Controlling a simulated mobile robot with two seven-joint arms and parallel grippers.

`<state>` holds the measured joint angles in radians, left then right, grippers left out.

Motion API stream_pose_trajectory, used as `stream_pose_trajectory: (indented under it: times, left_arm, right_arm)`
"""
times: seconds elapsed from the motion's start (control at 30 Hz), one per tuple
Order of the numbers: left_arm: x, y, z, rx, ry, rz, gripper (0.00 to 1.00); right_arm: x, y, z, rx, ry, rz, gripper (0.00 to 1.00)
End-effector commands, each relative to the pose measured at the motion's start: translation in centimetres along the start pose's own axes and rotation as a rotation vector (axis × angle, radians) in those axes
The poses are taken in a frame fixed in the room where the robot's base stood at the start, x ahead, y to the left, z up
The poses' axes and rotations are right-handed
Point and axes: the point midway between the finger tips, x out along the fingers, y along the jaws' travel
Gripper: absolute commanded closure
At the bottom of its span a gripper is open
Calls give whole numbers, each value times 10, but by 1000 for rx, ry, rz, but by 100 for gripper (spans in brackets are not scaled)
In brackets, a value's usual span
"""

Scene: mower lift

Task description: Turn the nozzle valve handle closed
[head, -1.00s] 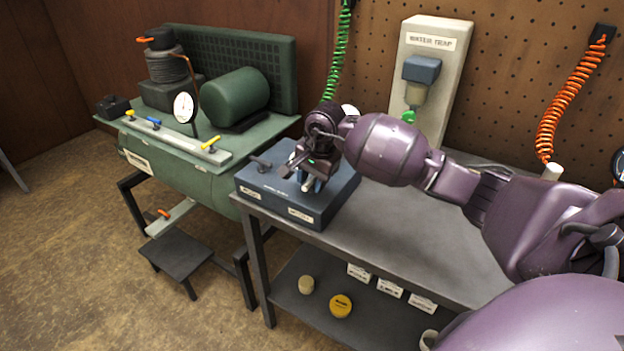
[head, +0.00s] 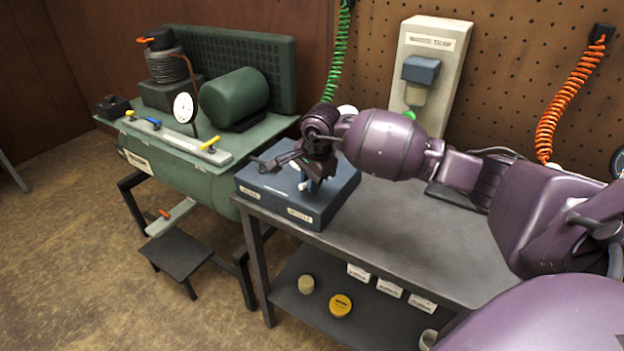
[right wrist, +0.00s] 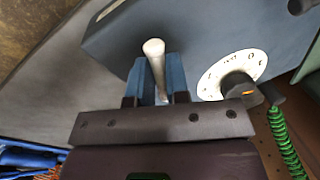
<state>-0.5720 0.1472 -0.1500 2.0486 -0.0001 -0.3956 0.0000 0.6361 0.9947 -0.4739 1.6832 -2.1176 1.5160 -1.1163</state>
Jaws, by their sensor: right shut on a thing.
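The blue-grey valve box (head: 265,206) sits on the left end of the grey bench, with labels on its front face. My right gripper (head: 308,182) is over the top of the box. In the right wrist view its two blue fingers (right wrist: 156,80) are shut on a pale rod-like handle (right wrist: 153,50), whose rounded end sticks out past the fingertips. The handle's base is hidden by the gripper. A white dial with a dark knob (right wrist: 234,82) is beside the fingers in that view. My left gripper is not in view.
A green compressor (head: 237,95) with a gauge and small coloured valves stands left of the bench (head: 400,240). A water trap panel (head: 432,60) is behind. Green (head: 340,55) and orange (head: 570,95) coiled hoses hang nearby. The front of the bench top is clear.

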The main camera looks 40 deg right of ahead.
Motion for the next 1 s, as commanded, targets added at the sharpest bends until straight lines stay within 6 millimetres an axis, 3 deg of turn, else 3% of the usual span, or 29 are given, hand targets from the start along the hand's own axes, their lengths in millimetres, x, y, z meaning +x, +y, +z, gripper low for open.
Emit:
stream_pose_trajectory:
  times: [1.0]
  left_arm:
    - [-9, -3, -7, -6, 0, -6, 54]
  right_arm:
    - [-3, -8, -1, 935, 184, -8, 100]
